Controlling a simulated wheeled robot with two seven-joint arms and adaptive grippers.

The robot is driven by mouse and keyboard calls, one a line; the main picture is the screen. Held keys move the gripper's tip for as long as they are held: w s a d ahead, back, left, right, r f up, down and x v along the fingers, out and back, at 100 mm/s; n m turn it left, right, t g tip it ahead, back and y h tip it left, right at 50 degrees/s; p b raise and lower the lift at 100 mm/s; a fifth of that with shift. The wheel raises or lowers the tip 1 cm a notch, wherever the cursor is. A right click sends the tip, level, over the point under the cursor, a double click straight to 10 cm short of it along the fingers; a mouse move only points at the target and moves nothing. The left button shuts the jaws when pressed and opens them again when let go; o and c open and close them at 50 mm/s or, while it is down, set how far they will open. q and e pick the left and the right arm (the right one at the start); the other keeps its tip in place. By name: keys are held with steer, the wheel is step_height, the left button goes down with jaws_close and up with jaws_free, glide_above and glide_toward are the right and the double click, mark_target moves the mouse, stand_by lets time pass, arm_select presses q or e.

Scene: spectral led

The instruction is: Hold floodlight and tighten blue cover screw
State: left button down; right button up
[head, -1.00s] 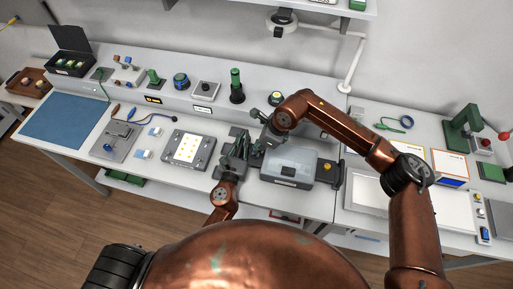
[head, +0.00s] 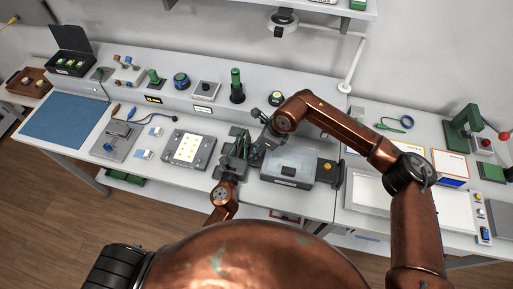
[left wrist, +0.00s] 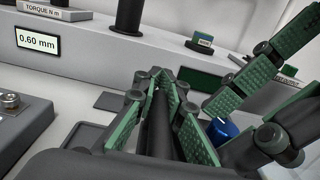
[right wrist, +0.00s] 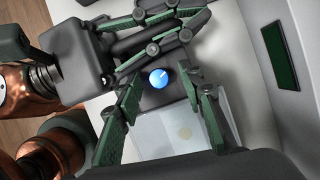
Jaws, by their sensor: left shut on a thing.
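My left gripper (head: 233,158) is at the middle of the bench, its green-padded fingers shut on a dark bar (left wrist: 159,125), which seems to be part of the floodlight. Most of the floodlight is hidden by the grippers. The blue cover screw (right wrist: 160,77) shows as a round blue head just beside the left fingers in the right wrist view; it also shows in the left wrist view (left wrist: 222,130). My right gripper (right wrist: 168,112) is open, its two fingers spread on either side below the screw. I cannot tell whether they touch anything.
A grey box with a translucent lid (head: 290,158) stands just right of the grippers. A raised shelf with a 0.60 mm display (left wrist: 38,42) runs behind. A blue mat (head: 65,118) lies far left.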

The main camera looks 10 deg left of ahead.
steer(key=shift+r, duration=0.1)
steer(key=v, duration=1.1)
steer(key=shift+d+r, duration=0.15)
steer(key=shift+r, duration=0.25)
steer(key=shift+w, duration=0.1)
steer(key=a+f+n, duration=0.1)
steer(key=f, duration=0.2)
steer(key=a+f+n+g, duration=0.1)
steer(key=a+f+n, duration=0.1)
steer(key=f, duration=0.2)
steer(key=a+f+n, duration=0.1)
steer(key=f, duration=0.3)
steer(key=shift+w+a+f+g, duration=0.1)
steer(key=shift+w+a+g, duration=0.2)
steer(key=shift+g, duration=0.1)
steer(key=shift+c, duration=0.7)
